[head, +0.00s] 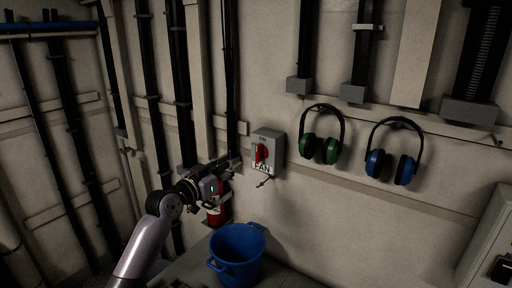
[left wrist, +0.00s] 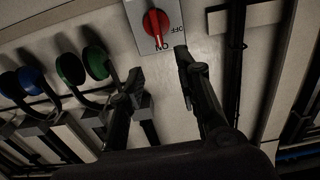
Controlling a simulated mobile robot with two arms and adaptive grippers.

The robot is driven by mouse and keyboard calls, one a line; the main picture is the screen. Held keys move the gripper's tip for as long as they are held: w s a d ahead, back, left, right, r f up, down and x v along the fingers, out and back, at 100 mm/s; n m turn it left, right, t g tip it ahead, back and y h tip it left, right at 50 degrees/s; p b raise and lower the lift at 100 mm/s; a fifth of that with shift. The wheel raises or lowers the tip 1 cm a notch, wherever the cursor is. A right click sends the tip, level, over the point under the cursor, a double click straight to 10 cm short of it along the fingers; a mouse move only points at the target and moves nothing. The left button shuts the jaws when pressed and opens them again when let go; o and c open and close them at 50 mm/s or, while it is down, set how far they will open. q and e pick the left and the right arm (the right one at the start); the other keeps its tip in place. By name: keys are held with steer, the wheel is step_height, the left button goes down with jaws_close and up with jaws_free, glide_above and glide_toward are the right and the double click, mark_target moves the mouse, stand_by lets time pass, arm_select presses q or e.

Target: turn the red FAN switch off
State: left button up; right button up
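The FAN switch is a grey box (head: 277,146) on the wall, with a red knob (head: 260,153), "ON" above it and "FAN" below. In the left wrist view the red knob (left wrist: 155,22) appears at the top, upside down, its handle towards "ON"; "OFF" is to one side. My left gripper (head: 233,166) is just left of and slightly below the box in the head view. In the left wrist view my left gripper (left wrist: 158,63) has its two fingers spread apart with nothing between them, short of the knob. My right gripper is not in view.
Green earmuffs (head: 308,146) and blue earmuffs (head: 375,162) hang right of the box. A blue bucket (head: 238,258) stands below. A red cylinder (head: 219,212) is partly hidden under my left gripper. Dark vertical pipes (head: 180,90) run up the wall at left.

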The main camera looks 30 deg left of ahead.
arm_select(q)
steer(key=p, duration=0.1)
glide_toward(257, 150)
steer(key=w, duration=0.2)
steer(key=w+p, duration=0.1)
steer(key=w, duration=0.3)
steer(key=shift+d, duration=0.35)
steer(key=w, duration=0.3)
steer(key=shift+d+p, duration=0.25)
steer(key=shift+p, duration=0.1)
steer(key=shift+w, duration=0.25)
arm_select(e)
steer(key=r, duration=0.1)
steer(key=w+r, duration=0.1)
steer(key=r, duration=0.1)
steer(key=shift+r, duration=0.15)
arm_select(q)
steer(key=shift+c, duration=0.5)
steer(key=shift+f, duration=0.1)
jaws_close()
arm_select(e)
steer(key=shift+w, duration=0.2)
